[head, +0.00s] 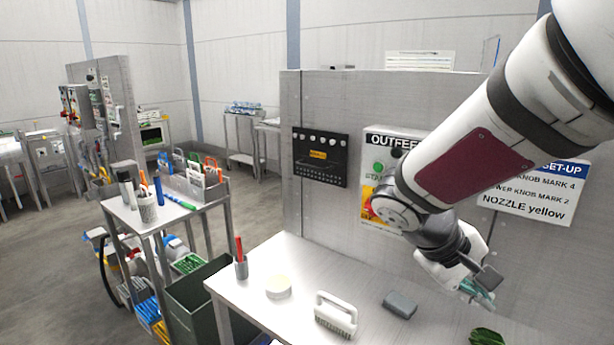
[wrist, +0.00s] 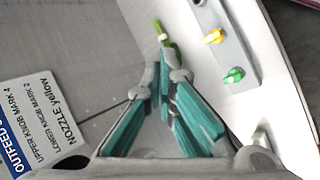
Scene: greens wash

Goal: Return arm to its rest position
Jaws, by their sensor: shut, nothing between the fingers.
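My arm reaches in from the upper right in the head view, and my gripper (head: 484,292) hangs above the right part of the metal table (head: 365,265), in front of the grey panel. In the wrist view the teal fingers of my gripper (wrist: 160,75) meet at their tips, shut with nothing between them. A green nozzle-like piece with a pale band (wrist: 162,38) shows just beyond the fingertips; I cannot tell whether it touches them.
Leafy greens (head: 487,337) lie below my gripper. A yellow knob (wrist: 214,36) and a green knob (wrist: 233,75) sit on a grey strip.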

